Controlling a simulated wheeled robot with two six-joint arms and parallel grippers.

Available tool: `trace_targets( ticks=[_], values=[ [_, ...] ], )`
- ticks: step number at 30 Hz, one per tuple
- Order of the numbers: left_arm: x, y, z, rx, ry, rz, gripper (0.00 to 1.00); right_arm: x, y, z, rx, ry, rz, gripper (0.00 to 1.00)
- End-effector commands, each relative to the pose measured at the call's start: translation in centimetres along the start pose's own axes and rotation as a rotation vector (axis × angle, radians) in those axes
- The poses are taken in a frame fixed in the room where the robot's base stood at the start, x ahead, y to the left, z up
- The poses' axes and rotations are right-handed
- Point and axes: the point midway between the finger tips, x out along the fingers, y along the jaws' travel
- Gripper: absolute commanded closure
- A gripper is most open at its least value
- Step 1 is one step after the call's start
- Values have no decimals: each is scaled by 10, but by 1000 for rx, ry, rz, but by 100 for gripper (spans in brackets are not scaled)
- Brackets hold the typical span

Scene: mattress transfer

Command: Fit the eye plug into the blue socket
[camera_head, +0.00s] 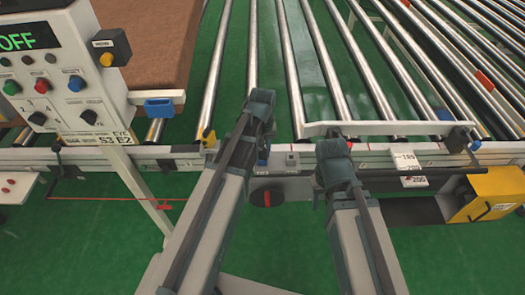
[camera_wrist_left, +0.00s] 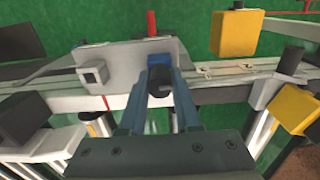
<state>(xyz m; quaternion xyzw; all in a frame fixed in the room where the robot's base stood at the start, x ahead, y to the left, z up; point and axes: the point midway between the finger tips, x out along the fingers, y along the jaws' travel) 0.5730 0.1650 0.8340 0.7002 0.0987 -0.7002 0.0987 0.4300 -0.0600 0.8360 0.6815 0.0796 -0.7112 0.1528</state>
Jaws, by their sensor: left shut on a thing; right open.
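My left gripper (camera_wrist_left: 160,78) is shut on the eye plug (camera_wrist_left: 160,92), a small dark cylindrical piece between its fingertips. The blue socket (camera_wrist_left: 158,60) is just beyond the fingertips, on a pale plate on the rail. The plug overlaps the socket's edge in the left wrist view, and I cannot tell whether they touch. In the head view the socket (camera_head: 264,152) shows partly behind my left arm's end; the plug is hidden there. My right gripper (camera_head: 334,168) is open and appears empty, over the rail to the right; its fingertips are mostly hidden.
A grey box (camera_head: 292,158) and a red knob (camera_head: 267,197) are close to the socket. A control panel (camera_head: 62,75) stands at left, with a blue piece (camera_head: 159,107) on its bracket. A yellow box (camera_head: 490,194) is at right. Metal rollers (camera_head: 297,60) lie beyond the rail.

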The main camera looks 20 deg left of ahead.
Motion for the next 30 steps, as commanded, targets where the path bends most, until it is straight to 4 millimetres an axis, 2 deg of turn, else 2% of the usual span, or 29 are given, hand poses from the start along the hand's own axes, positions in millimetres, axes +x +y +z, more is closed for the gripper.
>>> trace_targets(
  ticks=[1,2,7,20,26,30],
  values=[
    [2,0,0,0,0,0,100,2,0,0,0,0,0,50],
    [1,0,0,0,0,0,65,1,0,0,0,0,0,50],
    [1,0,0,0,0,0,34,1,0,0,0,0,0,50],
    [-3,0,0,0,0,0,34,-3,0,0,0,0,0,50],
    [-18,0,0,0,0,0,34,-18,2,1,0,0,0,50],
    [-36,0,0,0,0,0,34,-36,3,2,0,0,0,50]
  ],
)
